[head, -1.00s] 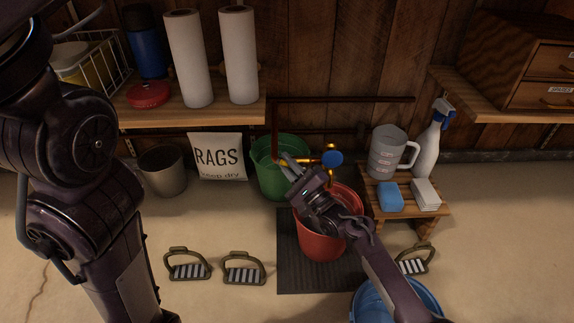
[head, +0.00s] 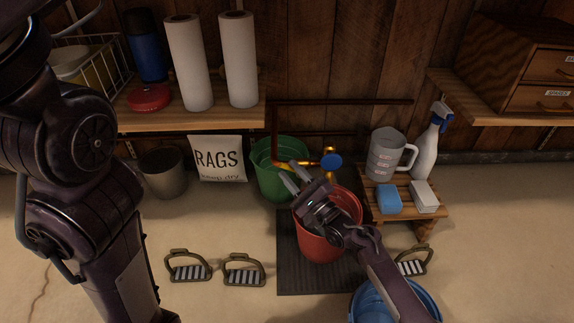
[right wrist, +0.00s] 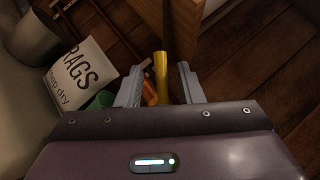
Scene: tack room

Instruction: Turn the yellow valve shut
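The yellow valve (head: 308,164) shows in the head view as a small yellow piece on the pipework above the red bucket, left of a blue round knob (head: 331,162). In the right wrist view, a yellow bar (right wrist: 161,76) appears between the fingers, with an orange piece beside it. My right gripper (head: 291,174) is open, with its fingertips just below and left of the valve in the head view. The fingers (right wrist: 159,84) look apart and empty; I cannot tell whether they touch the bar. My left arm fills the left side; its gripper is out of view.
A red bucket (head: 312,236) stands under my right gripper, with a green bucket (head: 265,184) behind left. A blue bucket (head: 425,300) is at the front. A stool (head: 411,207) with a jug, spray bottle and sponge stands right. Stirrups (head: 243,271) lie on the floor.

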